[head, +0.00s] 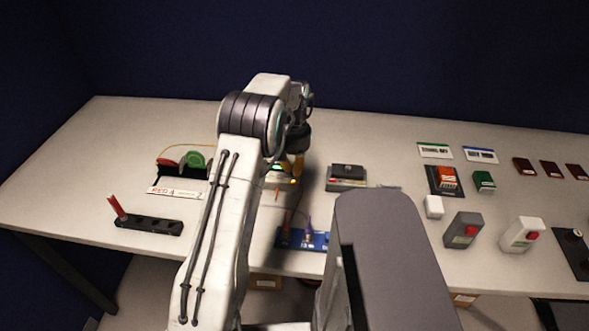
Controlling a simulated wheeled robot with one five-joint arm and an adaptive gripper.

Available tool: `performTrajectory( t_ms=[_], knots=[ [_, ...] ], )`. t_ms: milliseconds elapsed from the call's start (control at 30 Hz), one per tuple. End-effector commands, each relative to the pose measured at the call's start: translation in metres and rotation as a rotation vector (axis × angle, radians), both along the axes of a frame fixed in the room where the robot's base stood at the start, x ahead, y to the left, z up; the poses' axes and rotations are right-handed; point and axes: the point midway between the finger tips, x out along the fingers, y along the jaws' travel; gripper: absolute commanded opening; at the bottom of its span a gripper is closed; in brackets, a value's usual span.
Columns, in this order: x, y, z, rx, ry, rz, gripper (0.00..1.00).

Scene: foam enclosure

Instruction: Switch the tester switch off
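No label naming a tester is readable in the head view. A small grey box with a dark top (347,174) and a red mark on its front stands right of my arm; its switch position is too small to tell. Left of it, a device with a green and yellow glowing spot (283,179) is partly hidden behind my arm. I cannot tell which of the two is the tester. My gripper (294,168) points down over the glowing device, largely hidden by my arm. Its fingers are too small to tell whether they are open or touching anything.
A blue base with upright plugs (302,239) stands near the front edge. A black block with a red stick (148,224) and a rack with green and red spools (183,165) are at left. Grey (463,231) and white (521,234) red-button boxes are at right. The back is clear.

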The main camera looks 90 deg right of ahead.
Motion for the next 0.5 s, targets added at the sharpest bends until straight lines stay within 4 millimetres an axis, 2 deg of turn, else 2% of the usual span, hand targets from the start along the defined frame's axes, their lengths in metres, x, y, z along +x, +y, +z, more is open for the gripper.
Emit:
performTrajectory(
  t_ms=[500],
  knots=[
    [0.0002,0.0004,-0.0083,0.002,0.0,0.0,0.0]
  ],
)
